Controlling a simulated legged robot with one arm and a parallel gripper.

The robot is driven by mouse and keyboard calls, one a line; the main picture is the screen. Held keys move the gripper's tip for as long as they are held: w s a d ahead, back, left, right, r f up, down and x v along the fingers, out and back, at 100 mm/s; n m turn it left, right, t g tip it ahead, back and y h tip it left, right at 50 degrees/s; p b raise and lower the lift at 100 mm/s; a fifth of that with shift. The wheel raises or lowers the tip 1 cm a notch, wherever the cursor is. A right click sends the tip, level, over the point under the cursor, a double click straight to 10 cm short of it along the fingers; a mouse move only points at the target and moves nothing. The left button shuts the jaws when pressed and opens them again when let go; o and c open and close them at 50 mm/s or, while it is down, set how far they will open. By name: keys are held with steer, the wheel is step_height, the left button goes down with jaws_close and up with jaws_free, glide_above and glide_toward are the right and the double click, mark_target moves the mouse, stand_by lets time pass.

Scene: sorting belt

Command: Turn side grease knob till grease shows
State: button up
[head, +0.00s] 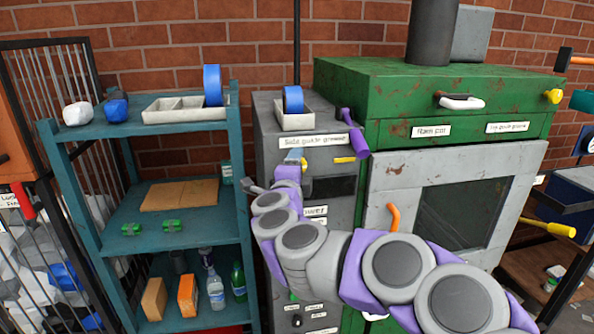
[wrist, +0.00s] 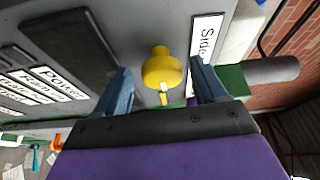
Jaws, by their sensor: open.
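The yellow side grease knob (wrist: 163,68) sits on the grey cabinet face beside the "Side" label (wrist: 205,40) in the wrist view. My gripper (wrist: 163,86) is open, with one blue finger on each side of the knob and visible gaps to it. A small white and yellow piece (wrist: 164,95) shows just below the knob; I cannot tell whether it is grease. In the head view my gripper (head: 296,160) is at the cabinet front under the label "Side guide grease" (head: 313,140). A yellow bar (head: 345,160) shows right of it.
A green machine (head: 390,92) with a windowed door (head: 465,210) stands right of the grey cabinet. A purple handle (head: 354,135) juts out near my gripper. A teal shelf (head: 150,128) with bottles and boxes stands at left. An orange hook (head: 393,217) is near my arm.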

steer(key=s+a, duration=0.2)
steer(key=s, duration=1.5)
steer(key=shift+f+b, duration=0.2)
steer(key=shift+b, duration=0.1)
